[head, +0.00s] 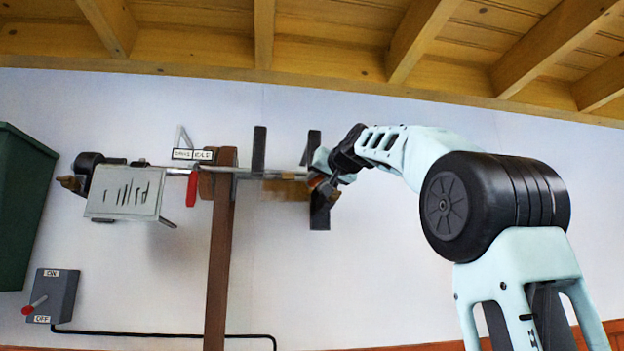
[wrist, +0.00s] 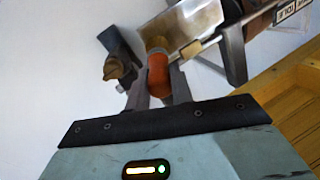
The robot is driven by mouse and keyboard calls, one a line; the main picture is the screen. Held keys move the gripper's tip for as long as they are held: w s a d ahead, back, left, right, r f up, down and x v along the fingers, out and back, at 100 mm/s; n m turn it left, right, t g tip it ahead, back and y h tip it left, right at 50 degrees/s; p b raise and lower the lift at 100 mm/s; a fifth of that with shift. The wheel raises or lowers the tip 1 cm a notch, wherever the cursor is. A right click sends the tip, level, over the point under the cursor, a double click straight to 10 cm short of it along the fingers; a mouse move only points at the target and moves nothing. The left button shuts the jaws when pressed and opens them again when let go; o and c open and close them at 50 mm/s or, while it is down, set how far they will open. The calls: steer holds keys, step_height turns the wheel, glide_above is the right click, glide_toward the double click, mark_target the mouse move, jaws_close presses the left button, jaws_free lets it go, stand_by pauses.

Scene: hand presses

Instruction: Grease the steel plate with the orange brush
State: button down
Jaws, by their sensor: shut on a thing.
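My gripper (head: 322,183) is at the right end of the press, close to the steel plate. In the wrist view my gripper (wrist: 158,92) is shut on the orange brush (wrist: 157,75). The brush's tan head points away from the fingers and overlaps the near edge of the shiny steel plate (wrist: 190,28); I cannot tell whether it touches. In the head view the plate (head: 285,189) looks tan, between two black uprights. The brush shows only as a small orange patch (head: 316,181) in the head view, mostly hidden by my gripper.
A wooden post (head: 220,260) carries the rod, a red lever (head: 192,188) and a sign (head: 193,155). A grey box (head: 125,191) is at left. A switch box (head: 52,296) and green bin (head: 22,205) are further left. The wall below my gripper is clear.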

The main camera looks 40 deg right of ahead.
steer(key=shift+s+d, duration=0.4)
steer(key=shift+d, duration=0.25)
steer(key=w+a+p, duration=0.1)
steer(key=w+a, duration=0.7)
steer(key=a, duration=0.3)
steer(key=shift+a, duration=0.4)
stand_by(0.7)
steer(key=s+a+b, duration=0.3)
steer(key=s, duration=0.2)
steer(key=shift+a+b, duration=0.15)
steer(key=shift+b, duration=0.15)
steer(key=shift+s+a, duration=0.1)
steer(key=shift+s, duration=0.05)
stand_by(0.4)
